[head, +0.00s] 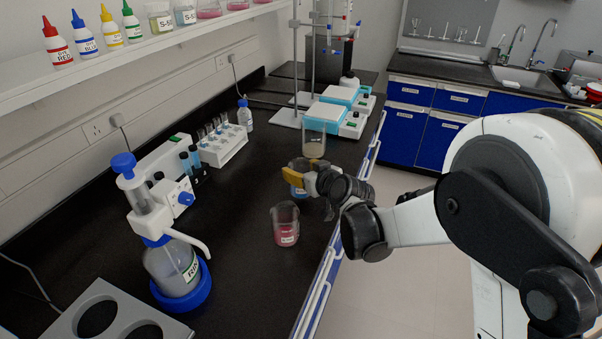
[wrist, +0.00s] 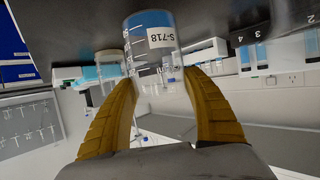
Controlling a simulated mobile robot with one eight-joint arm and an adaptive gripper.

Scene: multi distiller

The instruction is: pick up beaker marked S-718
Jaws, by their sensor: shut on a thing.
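The beaker marked S-718 (wrist: 150,45) is clear glass with blue liquid and a white label, and it appears inverted in the wrist view. In the head view its blue part (head: 298,191) shows below my gripper (head: 300,174), partly hidden by the fingers. My gripper's two yellow-brown fingers (wrist: 160,80) lie on either side of the beaker in the wrist view and are shut on it. The beaker looks upright; I cannot tell whether its base touches the bench.
A beaker with red liquid (head: 286,228) stands nearer on the black bench (head: 245,205). A beaker with beige contents (head: 314,140) is just behind my gripper. A blue-capped dispenser bottle (head: 172,265) and a white tube rack (head: 222,147) are to the left.

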